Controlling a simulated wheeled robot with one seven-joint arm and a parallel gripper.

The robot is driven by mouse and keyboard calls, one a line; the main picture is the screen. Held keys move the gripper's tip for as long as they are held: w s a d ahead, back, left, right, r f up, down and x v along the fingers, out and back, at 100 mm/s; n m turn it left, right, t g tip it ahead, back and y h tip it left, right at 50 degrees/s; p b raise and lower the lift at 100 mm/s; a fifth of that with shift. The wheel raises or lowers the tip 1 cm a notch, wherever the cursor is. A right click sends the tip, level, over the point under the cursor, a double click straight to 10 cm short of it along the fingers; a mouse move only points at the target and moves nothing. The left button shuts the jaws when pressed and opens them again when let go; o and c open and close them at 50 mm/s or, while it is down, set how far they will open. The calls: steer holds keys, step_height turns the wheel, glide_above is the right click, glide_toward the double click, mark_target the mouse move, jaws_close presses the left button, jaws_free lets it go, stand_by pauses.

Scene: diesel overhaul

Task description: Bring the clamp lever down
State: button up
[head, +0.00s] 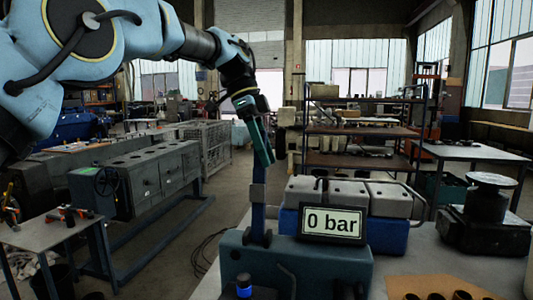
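A blue-grey bench device (300,262) stands on the table in front of me, with a display (332,224) reading "0 bar". An upright blue bar (258,215) with a grey block near its top rises from its left side. A thin bent dark rod (287,280) shows on its front. I cannot tell for sure which part is the clamp lever. My gripper (264,157) hangs from the arm, pointing down and tilted, above the upright bar in the picture. It is seen narrowly from the side, so its opening and any contact are unclear.
A grey engine part on a blue block (388,233) stands behind the display. A brown board with holes (437,289) lies at the front right, and a dark round stand (487,215) is at the right. A workbench (50,232) with clamps is at the left.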

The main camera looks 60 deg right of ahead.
jaws_close()
stand_by(1.2)
